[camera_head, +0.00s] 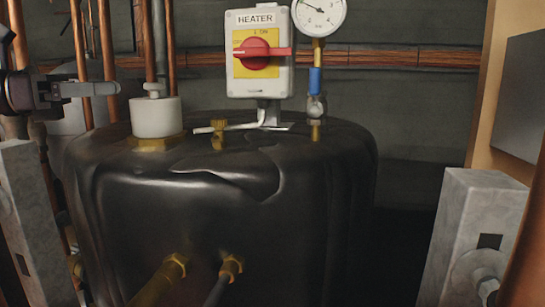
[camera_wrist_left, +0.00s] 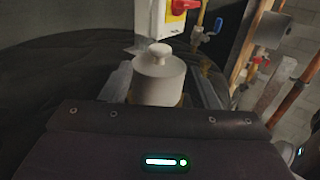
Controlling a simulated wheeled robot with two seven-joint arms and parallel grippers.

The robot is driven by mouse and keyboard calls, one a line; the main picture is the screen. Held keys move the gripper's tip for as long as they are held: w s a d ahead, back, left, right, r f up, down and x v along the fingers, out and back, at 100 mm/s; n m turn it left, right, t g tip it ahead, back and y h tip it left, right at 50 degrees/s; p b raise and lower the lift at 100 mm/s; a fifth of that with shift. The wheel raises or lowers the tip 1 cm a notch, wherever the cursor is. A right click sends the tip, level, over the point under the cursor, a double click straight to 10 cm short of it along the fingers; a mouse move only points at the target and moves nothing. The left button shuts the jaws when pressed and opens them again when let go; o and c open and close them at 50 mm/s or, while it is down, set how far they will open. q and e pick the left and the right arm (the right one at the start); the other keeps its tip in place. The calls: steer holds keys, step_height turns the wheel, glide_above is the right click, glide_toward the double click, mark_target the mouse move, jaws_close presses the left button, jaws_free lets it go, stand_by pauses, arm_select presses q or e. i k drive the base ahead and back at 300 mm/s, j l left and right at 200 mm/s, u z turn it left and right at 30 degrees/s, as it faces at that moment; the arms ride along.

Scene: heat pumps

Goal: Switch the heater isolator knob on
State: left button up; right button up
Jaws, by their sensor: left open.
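The heater isolator is a pale grey box marked HEATER (camera_head: 257,85) with a yellow plate, held on a bracket above the black tank. Its red knob (camera_head: 262,54) has its handle lying horizontal, while the ON mark is at the top of the plate. The red knob also shows, partly cut off, at the top of the left wrist view (camera_wrist_left: 181,6). My left gripper (camera_head: 117,88) is at the left, well apart from the knob and lower than it. It is open, with its fingers seen on both sides of the wrist view (camera_wrist_left: 162,85). My right gripper is out of view.
A white cylindrical cap (camera_head: 156,116) stands on the black tank (camera_head: 190,215), near my left gripper. A pressure gauge (camera_head: 319,14) and a blue-handled valve (camera_head: 315,82) are close to the right of the box. Copper pipes (camera_head: 400,58) run behind. Grey metal posts stand at both sides.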

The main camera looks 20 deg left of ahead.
mark_target(254, 53)
steer(key=k+j, duration=0.25)
steer(key=j, duration=0.15)
steer(key=k+j, duration=0.55)
steer(key=j, duration=0.25)
steer(key=k+j, duration=0.25)
steer(key=j, duration=0.15)
